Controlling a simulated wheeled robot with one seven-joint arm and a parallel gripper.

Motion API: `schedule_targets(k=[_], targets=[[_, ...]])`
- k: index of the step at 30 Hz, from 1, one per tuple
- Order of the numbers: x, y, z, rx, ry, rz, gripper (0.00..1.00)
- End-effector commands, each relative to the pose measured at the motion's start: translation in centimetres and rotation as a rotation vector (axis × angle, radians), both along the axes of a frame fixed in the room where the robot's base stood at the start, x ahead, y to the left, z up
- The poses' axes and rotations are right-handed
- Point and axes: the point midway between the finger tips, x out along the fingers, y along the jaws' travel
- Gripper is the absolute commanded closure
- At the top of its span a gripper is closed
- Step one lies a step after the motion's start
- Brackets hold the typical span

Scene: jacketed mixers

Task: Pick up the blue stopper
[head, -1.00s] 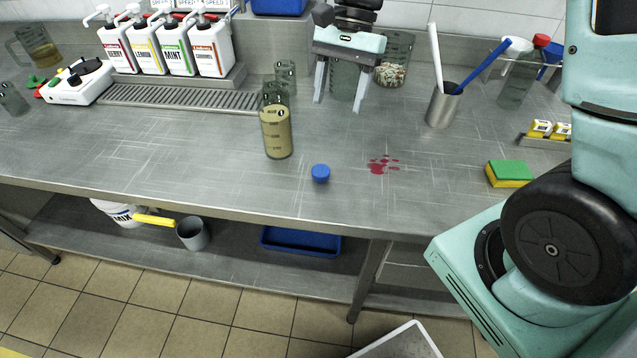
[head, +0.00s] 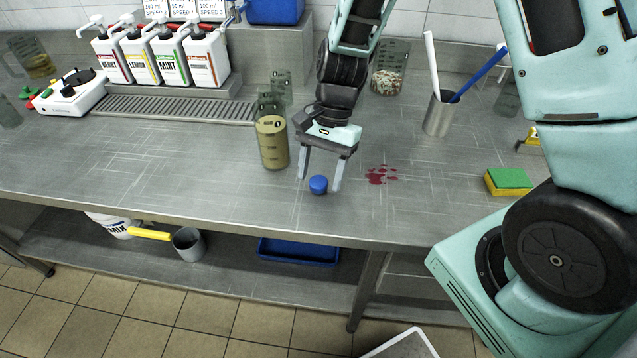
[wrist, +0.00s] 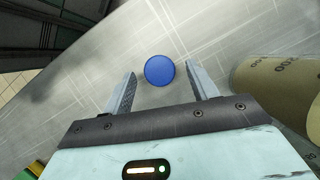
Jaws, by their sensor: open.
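The blue stopper (head: 318,184) sits on the steel counter near its front edge. It also shows in the wrist view (wrist: 159,71), just beyond and between the fingertips. My gripper (head: 319,183) is open and points down over the counter, with one finger on each side of the stopper in the head view. In the wrist view my gripper (wrist: 160,88) has a gap on both sides of the stopper, and nothing is held. Whether the fingertips touch the counter I cannot tell.
A jug of tan liquid (head: 272,142) stands close to the left of my gripper; it also shows in the wrist view (wrist: 280,88). A red spill (head: 381,175) lies to the right. A sponge (head: 508,181) and a utensil cup (head: 438,113) stand farther right. The counter's front left is clear.

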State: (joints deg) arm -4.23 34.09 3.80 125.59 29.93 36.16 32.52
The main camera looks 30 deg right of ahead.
Motion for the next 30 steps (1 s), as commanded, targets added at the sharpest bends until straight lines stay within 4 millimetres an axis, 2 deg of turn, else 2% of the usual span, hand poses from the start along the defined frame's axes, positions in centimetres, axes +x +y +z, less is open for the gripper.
schedule_targets(k=[3, 9, 10, 15, 25, 30], targets=[[-0.2, 0.2, -0.7, -0.001, -0.001, 0.001, 0.42], [-0.2, 0.2, -0.7, 0.000, -0.002, 0.001, 0.42], [-0.2, 0.2, -0.7, 0.000, -0.002, 0.001, 0.44], [-0.2, 0.2, -0.7, 0.000, -0.002, 0.001, 0.89], [-0.1, 0.2, -0.6, 0.000, -0.002, 0.001, 0.89], [-0.1, 0.2, 1.0, 0.001, -0.006, 0.000, 0.89]])
